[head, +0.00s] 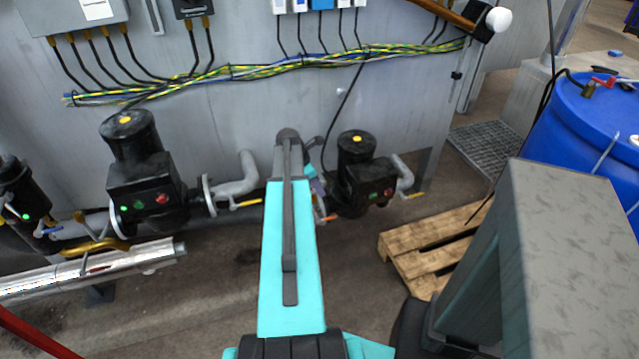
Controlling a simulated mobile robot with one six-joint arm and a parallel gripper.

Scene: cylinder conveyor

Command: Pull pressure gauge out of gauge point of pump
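A black pump (357,172) with a yellow dot on its motor stands against the grey wall, just right of my arm's far end. A larger black pump (145,172) stands to the left, and another dark pump (22,198) is at the left edge. My turquoise arm reaches forward from the bottom middle towards the right pump. My gripper is mostly hidden behind the arm; only small parts near the arm's far end (316,184) show beside that pump. I cannot make out a pressure gauge or its gauge point, nor whether the fingers hold anything.
Grey pipes with yellow-handled valves (246,204) join the pumps. A shiny pipe (120,262) runs low at left. A wooden pallet (420,250) lies at right, near a blue drum (585,125). Cables (270,65) cross the wall above. Some floor is bare left of my arm.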

